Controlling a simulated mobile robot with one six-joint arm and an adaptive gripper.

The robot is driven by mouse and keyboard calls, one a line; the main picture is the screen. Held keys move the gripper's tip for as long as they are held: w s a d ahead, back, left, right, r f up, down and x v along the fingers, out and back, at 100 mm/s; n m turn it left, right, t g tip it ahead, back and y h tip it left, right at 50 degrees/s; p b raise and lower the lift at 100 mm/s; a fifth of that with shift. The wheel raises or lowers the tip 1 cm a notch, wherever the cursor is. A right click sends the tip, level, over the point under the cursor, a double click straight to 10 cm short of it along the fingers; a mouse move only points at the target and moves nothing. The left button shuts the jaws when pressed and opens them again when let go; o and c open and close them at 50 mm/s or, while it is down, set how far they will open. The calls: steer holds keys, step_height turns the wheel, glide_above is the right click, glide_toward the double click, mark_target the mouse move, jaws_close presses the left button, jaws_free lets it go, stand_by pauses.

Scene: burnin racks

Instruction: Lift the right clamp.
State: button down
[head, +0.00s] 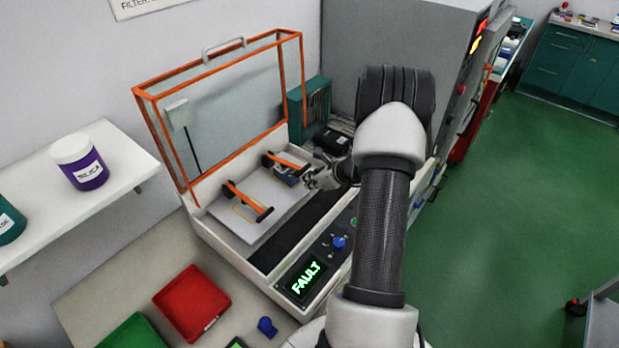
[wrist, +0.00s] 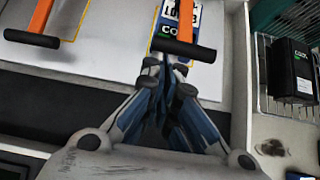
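The right clamp (head: 285,162) is an orange bar with a black cross handle, lying low over the white plate in the open fixture. In the wrist view the right clamp (wrist: 182,47) lies just beyond my fingers, with its bar reaching over a blue-and-white labelled part (wrist: 165,22). The left clamp (head: 247,201) is alike; it also shows at the upper left of the wrist view (wrist: 33,38). My gripper (head: 312,178) is right of the right clamp's handle. In the wrist view my gripper (wrist: 169,78) has its fingers close together, with nothing seen between them; their exact opening is unclear.
The orange-framed clear lid (head: 220,95) stands raised behind the fixture. A black box (wrist: 292,70) sits in a wire rack at right. The front panel display (head: 305,280) reads FAULT. Red (head: 192,303) and green (head: 132,333) bins lie in front.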

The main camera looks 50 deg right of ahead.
steer(key=w+r+g+p, duration=0.1)
steer(key=r+p, duration=0.2)
steer(key=p, duration=0.2)
steer(key=w+r+g+p, duration=0.1)
steer(key=r+p, duration=0.3)
steer(key=w+r+g+p, duration=0.1)
steer(key=r+p, duration=0.2)
steer(key=p, duration=0.2)
steer(key=shift+w+a+r+p, duration=0.2)
steer(key=shift+w+r+p, duration=0.05)
steer(key=shift+w+p, duration=0.15)
steer(key=w+r+p, duration=0.6)
steer(key=w+p, duration=0.1)
steer(key=w, duration=0.4)
steer(key=shift+a+r, duration=0.35)
steer(key=shift+a, duration=0.1)
steer(key=shift+w, duration=0.15)
steer(key=shift+r, duration=0.1)
steer(key=v, duration=1.2)
steer(key=shift+a, duration=0.15)
